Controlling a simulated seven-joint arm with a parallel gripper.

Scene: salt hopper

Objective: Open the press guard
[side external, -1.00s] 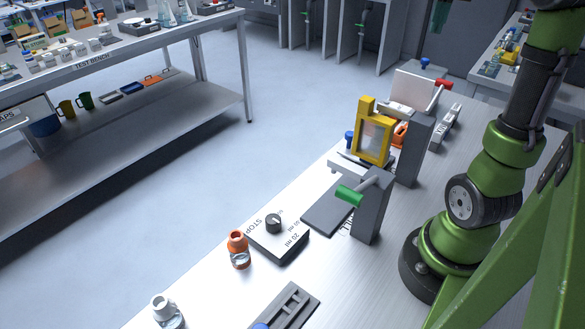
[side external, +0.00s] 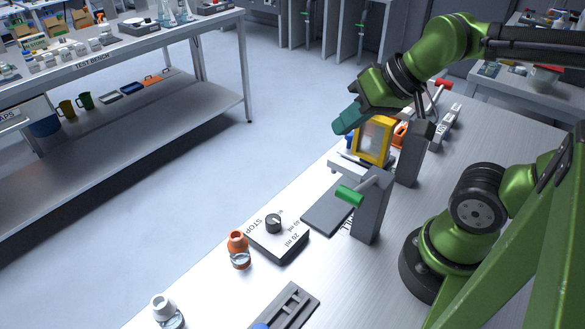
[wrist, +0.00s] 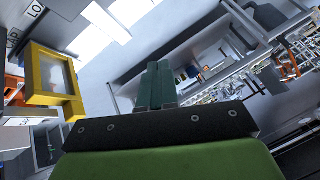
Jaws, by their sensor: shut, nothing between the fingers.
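The press guard (side external: 373,138) is a yellow frame with a clear pane, standing upright on the press beside a grey post on the bench. In the wrist view the guard (wrist: 52,98) is at the left. My gripper (side external: 345,121) has teal fingers and is shut with nothing in it. In the wrist view my fingers (wrist: 157,85) point away, to the right of the guard, with a visible space between.
A grey post with a green-handled lever (side external: 350,195) stands in front of the press. A dosing box with a knob (side external: 277,235) and an orange-capped bottle (side external: 239,250) are nearer the front. A red-ended lever (side external: 444,85) is behind. The floor left of the bench is clear.

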